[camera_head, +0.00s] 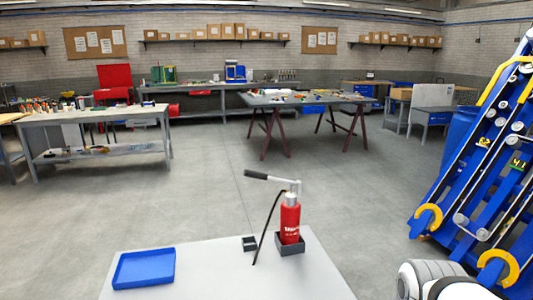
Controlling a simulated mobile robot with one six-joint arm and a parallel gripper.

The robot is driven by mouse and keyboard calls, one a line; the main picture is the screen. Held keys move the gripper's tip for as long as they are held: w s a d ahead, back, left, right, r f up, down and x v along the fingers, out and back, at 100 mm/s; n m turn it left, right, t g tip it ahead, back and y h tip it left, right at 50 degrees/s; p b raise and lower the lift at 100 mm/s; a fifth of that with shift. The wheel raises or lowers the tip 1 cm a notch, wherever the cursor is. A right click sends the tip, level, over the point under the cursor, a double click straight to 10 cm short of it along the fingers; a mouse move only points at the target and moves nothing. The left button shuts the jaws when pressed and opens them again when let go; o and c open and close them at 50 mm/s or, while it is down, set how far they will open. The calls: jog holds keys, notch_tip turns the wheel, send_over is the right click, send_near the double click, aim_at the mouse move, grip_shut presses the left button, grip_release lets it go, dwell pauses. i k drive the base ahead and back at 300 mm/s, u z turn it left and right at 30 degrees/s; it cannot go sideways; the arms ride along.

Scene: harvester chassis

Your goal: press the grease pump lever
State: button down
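The grease pump (290,220) is a red cylinder with white lettering and a silver top. It stands upright in a dark square holder (290,246) on the pale table at the bottom of the head view. Its lever (270,178) is a silver bar with a black grip, reaching to the left and slightly up from the pump's top. A black hose (267,225) hangs down on the pump's left side to the table. A white and grey part of my arm shows at the bottom right, apart from the pump. My gripper is not in view.
A blue tray (144,268) and a small dark box (249,243) lie on the pale table (215,272). The blue harvester chassis (485,165) with yellow parts stands at the right. Workbenches stand farther back, with open grey floor between.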

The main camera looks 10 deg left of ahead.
aim_at(249, 173)
jog(key=u, duration=0.2)
jog(key=i, duration=0.6)
jog(key=u, duration=0.5)
jog(key=k, duration=0.9)
jog(key=u, duration=0.15)
jog(key=i, duration=0.9)
jog(key=z, duration=0.05)
